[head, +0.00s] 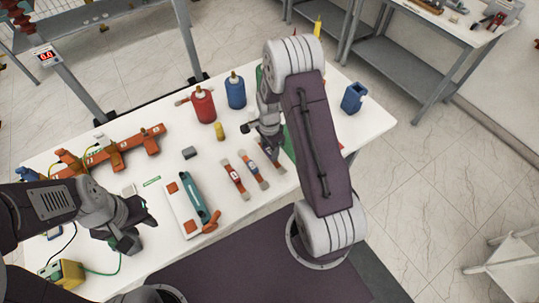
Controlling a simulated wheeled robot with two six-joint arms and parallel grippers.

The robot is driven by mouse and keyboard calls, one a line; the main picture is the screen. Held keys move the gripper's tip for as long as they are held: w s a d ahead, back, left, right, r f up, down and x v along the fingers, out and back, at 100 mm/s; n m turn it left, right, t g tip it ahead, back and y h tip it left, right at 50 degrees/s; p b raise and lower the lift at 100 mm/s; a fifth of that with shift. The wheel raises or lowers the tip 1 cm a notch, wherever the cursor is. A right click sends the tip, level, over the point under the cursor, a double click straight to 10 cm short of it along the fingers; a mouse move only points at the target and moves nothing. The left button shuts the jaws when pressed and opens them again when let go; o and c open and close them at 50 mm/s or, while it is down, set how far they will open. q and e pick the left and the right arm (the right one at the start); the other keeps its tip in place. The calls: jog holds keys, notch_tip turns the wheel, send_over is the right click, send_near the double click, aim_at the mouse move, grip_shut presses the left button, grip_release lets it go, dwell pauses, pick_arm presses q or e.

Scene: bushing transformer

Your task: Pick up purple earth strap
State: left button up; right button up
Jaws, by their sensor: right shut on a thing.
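The purple earth strap (270,155) lies at the right end of a row of straps on the white table, partly hidden by my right gripper. My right gripper (266,146) points down over it and is shut on it, with the strap at or just above the table top. My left gripper (143,229) is over the front left of the table, open and empty, away from the straps.
A red-marked strap (235,178) and a blue-marked strap (253,170) lie just left. A teal tool (194,197) lies on a white board. Red (203,105) and blue (235,91) bottles stand behind; a blue holder (353,98) stands right.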

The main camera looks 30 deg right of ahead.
jog(key=s+d+r+b, duration=0.2)
jog(key=s+d+r, duration=0.5)
jog(key=s, duration=0.2)
jog(key=shift+s+r, duration=0.15)
jog(key=shift+r, duration=0.1)
